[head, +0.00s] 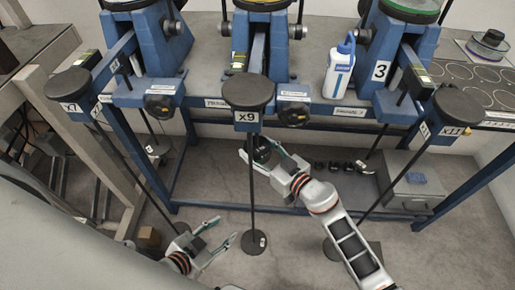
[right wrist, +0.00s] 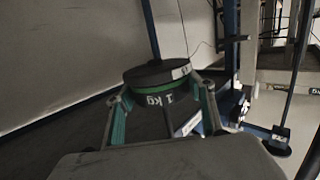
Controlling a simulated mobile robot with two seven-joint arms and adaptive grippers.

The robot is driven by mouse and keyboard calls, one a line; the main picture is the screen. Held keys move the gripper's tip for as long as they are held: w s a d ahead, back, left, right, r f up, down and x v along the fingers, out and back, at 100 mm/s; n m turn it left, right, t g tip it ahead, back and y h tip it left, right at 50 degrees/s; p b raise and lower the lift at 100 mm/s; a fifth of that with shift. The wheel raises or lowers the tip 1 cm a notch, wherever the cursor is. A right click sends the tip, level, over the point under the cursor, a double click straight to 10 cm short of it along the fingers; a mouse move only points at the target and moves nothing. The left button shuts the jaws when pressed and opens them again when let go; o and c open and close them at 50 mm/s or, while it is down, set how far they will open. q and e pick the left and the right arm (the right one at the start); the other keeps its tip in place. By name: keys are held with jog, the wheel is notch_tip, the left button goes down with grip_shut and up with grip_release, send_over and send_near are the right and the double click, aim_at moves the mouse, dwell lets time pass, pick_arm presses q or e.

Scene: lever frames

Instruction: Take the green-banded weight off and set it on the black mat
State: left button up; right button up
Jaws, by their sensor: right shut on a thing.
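The green-banded weight (right wrist: 160,88) is a dark disc with a green band and a "1 kg" label, seen in the right wrist view with a rod rising behind it. My right gripper (right wrist: 160,105) is shut on it, a teal finger on each side. In the head view my right gripper (head: 262,154) is beside the middle rod, below the x9 disc; the weight there is a small dark shape and its band is hard to make out. My left gripper (head: 226,230) is open and empty, low and left of that rod. I cannot surely identify the black mat; a dark board with circle outlines (head: 462,72) lies at the right.
Blue lever frames stand on the bench, with round x7 (head: 72,83), x9 (head: 248,92) and x11 (head: 458,106) discs at the front. A white bottle (head: 340,68) stands on the bench. Several dark weights (head: 340,166) and a grey box (head: 413,181) are lower down.

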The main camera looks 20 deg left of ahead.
aim_at(265, 152)
pick_arm(q)
jog(key=shift+w+r+p, duration=0.3)
jog(key=shift+r, duration=0.25)
jog(key=shift+w+r+p, duration=0.25)
jog(key=shift+r, duration=0.25)
pick_arm(e)
jog(key=shift+r, duration=0.6)
jog(key=shift+f+p+v, duration=0.2)
jog(key=shift+p+v, duration=0.6)
jog(key=shift+v, duration=0.75)
pick_arm(q)
jog(key=shift+t, duration=0.5)
jog(key=shift+w+r+p, duration=0.3)
jog(key=shift+w+r, duration=0.05)
jog(key=shift+r, duration=0.55)
jog(key=shift+w+r+p, duration=0.25)
jog(key=shift+w+r, duration=0.1)
jog(key=shift+r, duration=0.55)
jog(key=shift+w+r+p, duration=0.3)
jog(key=shift+w+r, duration=0.05)
jog(key=shift+r, duration=0.55)
pick_arm(e)
jog(key=shift+f+v, duration=0.15)
jog(key=shift+v, duration=0.85)
jog(key=shift+f+v, duration=0.1)
jog(key=shift+v, duration=0.95)
jog(key=shift+d, duration=0.1)
jog(key=shift+f, duration=0.1)
